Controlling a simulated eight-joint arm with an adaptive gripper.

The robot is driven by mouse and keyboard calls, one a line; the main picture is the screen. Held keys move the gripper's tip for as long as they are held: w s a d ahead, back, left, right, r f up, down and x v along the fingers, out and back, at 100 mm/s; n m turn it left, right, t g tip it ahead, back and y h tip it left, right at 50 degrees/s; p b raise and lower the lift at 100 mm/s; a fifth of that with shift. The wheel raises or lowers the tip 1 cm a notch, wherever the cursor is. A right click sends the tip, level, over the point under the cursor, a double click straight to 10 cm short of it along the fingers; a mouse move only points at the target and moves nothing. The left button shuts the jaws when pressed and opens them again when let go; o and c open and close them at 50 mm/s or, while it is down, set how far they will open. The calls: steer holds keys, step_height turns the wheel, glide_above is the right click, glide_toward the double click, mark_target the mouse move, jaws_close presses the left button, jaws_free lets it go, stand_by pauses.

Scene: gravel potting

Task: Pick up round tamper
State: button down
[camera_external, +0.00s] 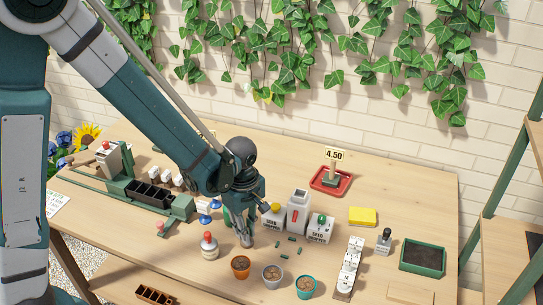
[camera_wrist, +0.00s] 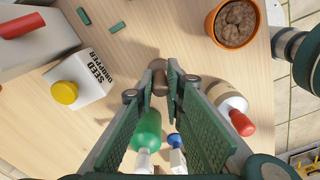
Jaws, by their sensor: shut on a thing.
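My gripper (camera_wrist: 159,84) points down over the left middle of the bench. In the wrist view its green pads are closed around a small brownish, rounded piece (camera_wrist: 159,77), which I take to be the round tamper. Most of it is hidden by the fingers. In the external view my gripper (camera_external: 247,238) is low, near the bench top, just behind the pots. Whether the held piece still touches the bench cannot be told.
A red-knobbed pale bottle-like thing (camera_external: 209,246) stands close left of my gripper. Pots (camera_external: 240,267), (camera_external: 272,276), (camera_external: 305,287) stand in front. A red tray (camera_external: 315,184) lies behind.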

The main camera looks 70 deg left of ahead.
steer(key=shift+r, duration=0.1)
steer(key=shift+r+p, duration=0.7)
steer(key=shift+r, duration=4.2)
